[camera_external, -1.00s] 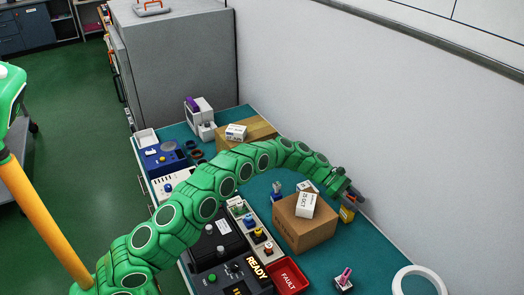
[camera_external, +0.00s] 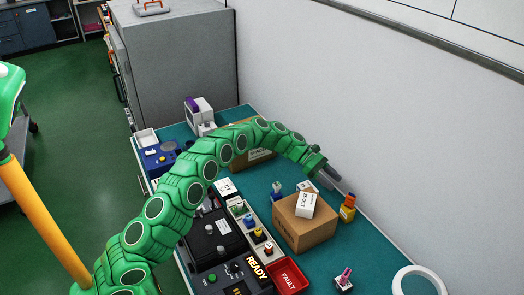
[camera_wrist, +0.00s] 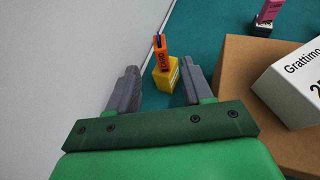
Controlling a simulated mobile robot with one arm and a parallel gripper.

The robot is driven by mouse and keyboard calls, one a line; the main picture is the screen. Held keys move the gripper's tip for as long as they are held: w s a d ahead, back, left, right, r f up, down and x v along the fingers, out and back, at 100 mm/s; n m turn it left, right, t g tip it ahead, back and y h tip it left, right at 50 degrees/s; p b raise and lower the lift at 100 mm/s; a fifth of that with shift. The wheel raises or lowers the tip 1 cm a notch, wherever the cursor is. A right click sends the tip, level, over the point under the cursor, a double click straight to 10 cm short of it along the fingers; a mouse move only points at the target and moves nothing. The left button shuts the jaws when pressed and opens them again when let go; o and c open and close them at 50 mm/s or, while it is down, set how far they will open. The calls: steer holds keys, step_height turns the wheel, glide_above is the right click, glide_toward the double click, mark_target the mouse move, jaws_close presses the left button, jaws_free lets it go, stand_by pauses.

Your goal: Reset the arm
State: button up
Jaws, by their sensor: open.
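My green arm reaches over the teal bench, and my gripper (camera_external: 328,178) is near the wall, above and behind the cardboard box (camera_external: 305,228). In the wrist view my gripper (camera_wrist: 158,92) has its two grey fingers spread apart with nothing held. A yellow block with an orange top (camera_external: 347,208) stands right of the box, apart from the fingers. It shows beyond the fingers in the wrist view (camera_wrist: 164,66).
A white labelled carton (camera_external: 305,205) lies on the box. A red FAULT tray (camera_external: 288,276), a black READY device (camera_external: 225,275), a pink-topped part (camera_external: 344,279) and a white ring (camera_external: 418,280) are on the bench. A grey cabinet (camera_external: 180,65) stands behind; the wall (camera_external: 380,110) is close.

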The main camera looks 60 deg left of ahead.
steer(key=shift+a+r, duration=0.1)
steer(key=shift+a, duration=0.05)
steer(key=s+d+r+m+y, duration=0.1)
steer(key=s+d+r+m, duration=0.15)
steer(key=r, duration=0.45)
steer(key=s+d+r+m+y, duration=0.1)
steer(key=s+d+r+m, duration=0.2)
steer(key=r, duration=0.4)
steer(key=s+d+r+m+y, duration=0.1)
steer(key=s+r+m, duration=0.2)
steer(key=s+r, duration=0.3)
steer(key=s+r+m+t+y, duration=0.3)
steer(key=s+r+m+y, duration=0.3)
steer(key=s+r, duration=0.95)
steer(key=s+f+m+g+y, duration=0.1)
steer(key=s+f+m+g, duration=0.1)
steer(key=s+f, duration=0.7)
steer(key=s+a+f+m+g+y, duration=0.1)
steer(key=s+f+m+g, duration=0.2)
steer(key=s+f, duration=0.6)
steer(key=s+f+m+g+y, duration=0.1)
steer(key=s+f+m+g, duration=0.2)
steer(key=s+f, duration=0.6)
steer(key=s+g, duration=0.1)
steer(key=s, duration=0.9)
steer(key=shift+a+f+g, duration=0.25)
steer(key=shift+f+g, duration=0.15)
